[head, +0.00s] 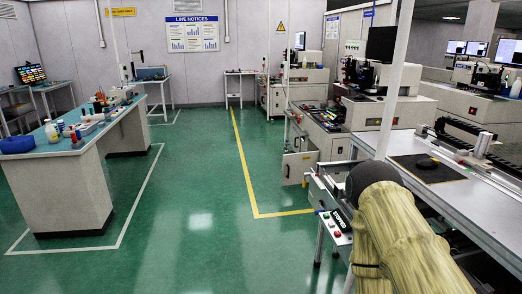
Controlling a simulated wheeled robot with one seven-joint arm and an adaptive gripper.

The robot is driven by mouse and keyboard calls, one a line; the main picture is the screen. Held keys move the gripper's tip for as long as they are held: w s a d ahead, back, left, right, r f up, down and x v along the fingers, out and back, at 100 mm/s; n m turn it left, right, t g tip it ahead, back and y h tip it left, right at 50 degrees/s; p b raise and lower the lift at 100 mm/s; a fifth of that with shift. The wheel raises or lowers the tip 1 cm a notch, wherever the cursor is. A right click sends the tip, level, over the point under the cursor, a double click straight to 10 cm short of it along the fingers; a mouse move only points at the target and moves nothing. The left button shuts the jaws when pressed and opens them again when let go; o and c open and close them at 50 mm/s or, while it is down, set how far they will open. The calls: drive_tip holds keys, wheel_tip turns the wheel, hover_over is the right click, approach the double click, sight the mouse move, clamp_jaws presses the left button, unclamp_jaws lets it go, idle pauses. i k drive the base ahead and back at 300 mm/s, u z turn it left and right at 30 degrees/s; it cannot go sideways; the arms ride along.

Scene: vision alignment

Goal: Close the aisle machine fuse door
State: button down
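The aisle machine (335,146) stands right of the yellow floor line, in the middle distance of the head view. A small pale door panel (299,167) low on its aisle side appears swung open, sticking out toward the aisle. A dark mark, perhaps a latch, shows on its left part. I cannot make out the fuses or the inside of the compartment. My arm, in a beige cover with a dark rounded end, fills the lower right, well nearer than the door. My gripper's fingers do not show.
A grey bench top (460,195) with a linear rail runs along the right. A small button panel (337,226) stands at its near corner, left of my arm. A cluttered workbench (62,190) stands at left. The green aisle floor (190,215) between is clear.

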sight(295, 165)
drive_tip(key=u, duration=0.25)
drive_tip(key=i, duration=3.2)
drive_tip(key=z, duration=0.3)
drive_tip(key=i, duration=2.05)
drive_tip(key=z, duration=0.3)
